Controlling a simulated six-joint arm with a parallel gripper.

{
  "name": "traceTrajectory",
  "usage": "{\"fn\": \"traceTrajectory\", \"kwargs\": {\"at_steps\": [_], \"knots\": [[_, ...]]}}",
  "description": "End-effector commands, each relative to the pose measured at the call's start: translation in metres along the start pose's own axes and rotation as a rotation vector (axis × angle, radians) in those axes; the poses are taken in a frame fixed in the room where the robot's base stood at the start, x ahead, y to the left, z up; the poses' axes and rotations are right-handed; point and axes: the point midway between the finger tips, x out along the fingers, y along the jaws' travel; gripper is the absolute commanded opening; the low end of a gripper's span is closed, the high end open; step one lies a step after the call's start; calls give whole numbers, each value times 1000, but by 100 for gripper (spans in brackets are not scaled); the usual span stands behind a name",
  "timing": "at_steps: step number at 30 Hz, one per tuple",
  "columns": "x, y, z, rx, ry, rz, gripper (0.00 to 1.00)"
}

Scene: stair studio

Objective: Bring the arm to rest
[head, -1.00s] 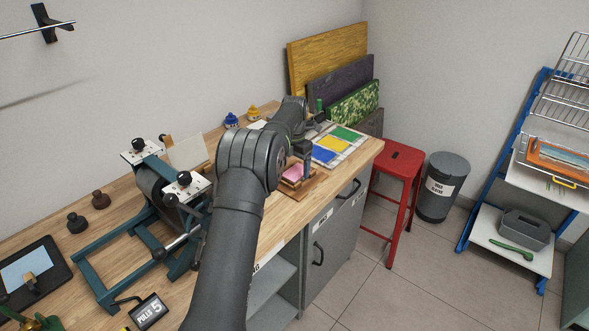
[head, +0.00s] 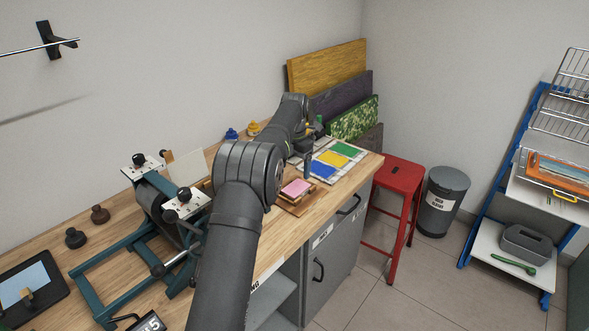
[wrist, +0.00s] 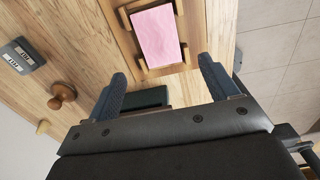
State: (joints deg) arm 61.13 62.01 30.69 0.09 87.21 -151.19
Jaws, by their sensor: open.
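My gripper (wrist: 160,88) shows in the wrist view with its two blue-grey fingers spread wide and nothing between them. It hangs above the wooden bench (head: 272,230). Ahead of the fingers, a pink pad (wrist: 157,36) lies in a wooden tray (wrist: 122,28). The pad also shows in the head view (head: 296,187), just right of my arm. My arm reaches along the bench toward its far end in the head view, where its links hide much of the gripper.
A teal press (head: 110,262) stands left of my arm. Beyond the tray lie yellow, blue and green sheets (head: 333,159). Coloured boards (head: 325,70) lean on the wall. A red stool (head: 399,176) and grey bin (head: 443,200) stand right of the bench.

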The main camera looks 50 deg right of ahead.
Motion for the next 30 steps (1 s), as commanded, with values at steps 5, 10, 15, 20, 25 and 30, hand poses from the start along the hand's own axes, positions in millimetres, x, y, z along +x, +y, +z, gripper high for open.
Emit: {"fn": "traceTrajectory", "kwargs": {"at_steps": [5, 10, 15, 20, 25, 30], "knots": [[0, 0, 0, 0, 0, 0, 79], [0, 0, 0, 0, 0, 0, 79], [1, 0, 0, 0, 0, 0, 79], [10, 0, 0, 0, 1, -1, 79], [35, 0, -1, 0, 3, -2, 79], [59, 0, 0, 0, 2, -1, 79]]}}
